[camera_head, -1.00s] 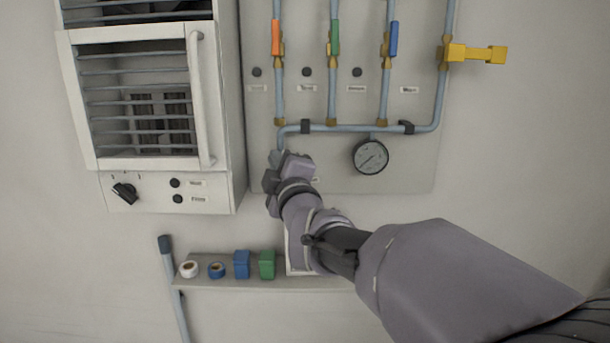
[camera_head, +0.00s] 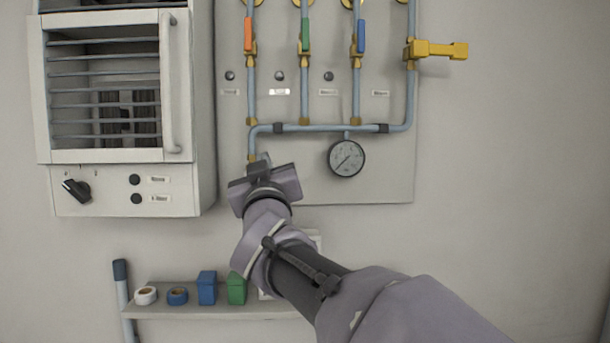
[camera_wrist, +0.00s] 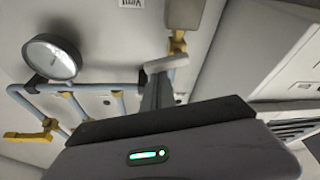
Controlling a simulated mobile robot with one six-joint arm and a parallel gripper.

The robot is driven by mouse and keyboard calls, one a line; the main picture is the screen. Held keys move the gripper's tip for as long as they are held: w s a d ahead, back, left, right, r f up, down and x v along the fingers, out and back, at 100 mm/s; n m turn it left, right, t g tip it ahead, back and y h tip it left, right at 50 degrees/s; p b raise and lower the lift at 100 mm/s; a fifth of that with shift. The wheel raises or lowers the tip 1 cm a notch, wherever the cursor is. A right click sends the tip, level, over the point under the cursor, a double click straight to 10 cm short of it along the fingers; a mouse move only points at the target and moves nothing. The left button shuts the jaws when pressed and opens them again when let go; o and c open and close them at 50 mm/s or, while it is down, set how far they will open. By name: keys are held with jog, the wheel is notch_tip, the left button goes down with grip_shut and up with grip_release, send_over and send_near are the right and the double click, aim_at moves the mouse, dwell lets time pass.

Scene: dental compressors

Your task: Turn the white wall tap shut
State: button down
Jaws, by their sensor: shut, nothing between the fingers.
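The white wall tap shows in the wrist view as a pale lever (camera_wrist: 167,63) across the pipe, beside a brass fitting (camera_wrist: 177,42). In the head view the tap is hidden behind my gripper (camera_head: 259,161), at the lower left end of the blue-grey manifold pipe (camera_head: 310,128). My gripper is shut and empty. In the wrist view my gripper's fingertips (camera_wrist: 157,78) overlap the area just beside the pale lever; I cannot tell whether they touch it.
A round pressure gauge (camera_head: 346,158) hangs right of my gripper. Orange (camera_head: 248,34), green (camera_head: 305,35) and blue (camera_head: 361,36) levers and a yellow handle (camera_head: 437,50) sit above. A louvred cabinet (camera_head: 122,185) stands left. A shelf (camera_head: 215,312) with small items is below.

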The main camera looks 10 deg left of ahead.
jog(key=m, duration=0.1)
jog(key=m+h, duration=0.1)
jog(key=m+b, duration=0.1)
jog(key=shift+d+f+t, duration=0.25)
jog(key=shift+f+t, duration=0.05)
jog(key=shift+f, duration=0.1)
jog(key=shift+w+f, duration=0.1)
dwell(0.4)
